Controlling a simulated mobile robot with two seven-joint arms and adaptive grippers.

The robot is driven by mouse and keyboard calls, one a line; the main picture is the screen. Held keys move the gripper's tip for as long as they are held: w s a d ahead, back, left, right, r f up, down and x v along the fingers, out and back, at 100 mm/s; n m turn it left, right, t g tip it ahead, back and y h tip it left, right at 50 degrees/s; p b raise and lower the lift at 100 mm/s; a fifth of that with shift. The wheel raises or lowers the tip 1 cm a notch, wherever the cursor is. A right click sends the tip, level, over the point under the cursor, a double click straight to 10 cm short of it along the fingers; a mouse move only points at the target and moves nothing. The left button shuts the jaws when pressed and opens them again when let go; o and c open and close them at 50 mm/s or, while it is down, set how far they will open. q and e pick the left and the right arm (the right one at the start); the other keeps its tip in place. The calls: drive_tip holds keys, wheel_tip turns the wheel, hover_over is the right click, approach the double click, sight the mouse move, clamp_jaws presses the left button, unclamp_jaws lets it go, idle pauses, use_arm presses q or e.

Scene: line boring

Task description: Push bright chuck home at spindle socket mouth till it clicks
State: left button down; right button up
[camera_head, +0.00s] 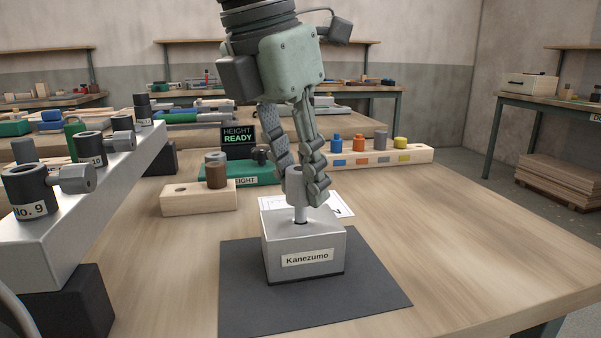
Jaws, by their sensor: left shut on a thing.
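My left gripper (304,181) points down near the middle of the view. It is shut on the bright chuck (294,186), a light grey cylinder with a narrower shiny shank (301,214) below it. The silver block labelled Kanezumo (334,243) stands below the gripper, with the dark spindle socket mouth (301,222) in its top. The chuck stands about upright over the socket, with the shank's lower end at the mouth. Part of the shank shows between chuck and block. The fingers hide the chuck's right side. My right gripper is not in view.
The block stands on a dark mat (358,293). Behind are a wooden block with a brown plug (216,172), a green gauge with a HEIGHT READY display (239,138) and a rack of coloured pegs (378,157). A metal rail with bored housings (30,243) fills the left. The table's right is clear.

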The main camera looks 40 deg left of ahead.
use_arm(q)
drive_tip(key=shift+f+b, duration=1.05)
drive_tip(key=shift+f, duration=0.15)
drive_tip(key=c, duration=1.1)
unclamp_jaws()
drive_tip(key=shift+p+v, duration=2.7)
drive_tip(key=shift+v, duration=1.3)
